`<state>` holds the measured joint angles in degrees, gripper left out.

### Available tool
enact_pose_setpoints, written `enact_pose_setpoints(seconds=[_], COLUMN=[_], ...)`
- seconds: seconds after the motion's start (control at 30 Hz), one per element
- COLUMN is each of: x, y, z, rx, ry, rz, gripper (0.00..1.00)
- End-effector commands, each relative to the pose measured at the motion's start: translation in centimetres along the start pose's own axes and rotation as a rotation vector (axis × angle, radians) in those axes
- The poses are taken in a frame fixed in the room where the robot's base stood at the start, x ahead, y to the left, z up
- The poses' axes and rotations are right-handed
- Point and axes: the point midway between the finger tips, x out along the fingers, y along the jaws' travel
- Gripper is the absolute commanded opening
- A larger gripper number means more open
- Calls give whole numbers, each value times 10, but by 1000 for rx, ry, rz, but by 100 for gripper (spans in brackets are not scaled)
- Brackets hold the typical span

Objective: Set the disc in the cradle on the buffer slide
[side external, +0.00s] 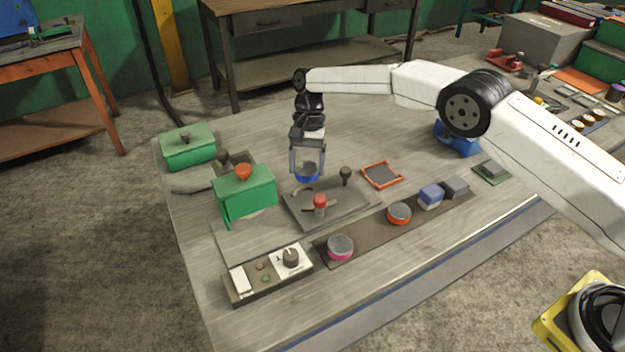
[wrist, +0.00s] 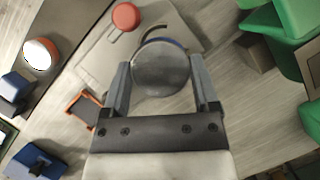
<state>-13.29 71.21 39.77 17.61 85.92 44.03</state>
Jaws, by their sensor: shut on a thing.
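My gripper (side external: 307,163) is shut on a round disc (side external: 307,176) with a grey top and blue rim, held above the table. In the wrist view the disc (wrist: 160,68) sits between both fingers (wrist: 161,80). Below it lies a flat grey plate (side external: 342,212) with a red knob (side external: 320,201), a dark knob (side external: 346,173) and pale curved pieces. One curved piece (wrist: 151,27) shows just beyond the disc in the wrist view. I cannot tell for sure that this plate is the buffer slide or its curved pieces the cradle. The disc hides part of the plate.
A green housing with an orange-red knob (side external: 243,172) stands left of the plate, and a green box (side external: 188,148) behind it. A dark strip (side external: 370,232) in front bears a pink-rimmed disc (side external: 340,247), an orange-rimmed disc (side external: 399,213) and blocks. An orange-framed tray (side external: 381,175) lies right.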

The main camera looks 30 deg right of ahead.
Motion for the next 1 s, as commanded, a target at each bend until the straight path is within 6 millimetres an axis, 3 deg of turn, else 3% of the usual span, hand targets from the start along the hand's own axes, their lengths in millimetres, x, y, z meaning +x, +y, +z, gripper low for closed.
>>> enact_pose_setpoints(seconds=[0.2,0.57,1.0], x=[27,36,68], y=[0,0,0], z=[-12,-16,-31], rx=[1,0,-1], ry=[-1,0,1], rz=[-1,-2,-2], gripper=[0,0,0])
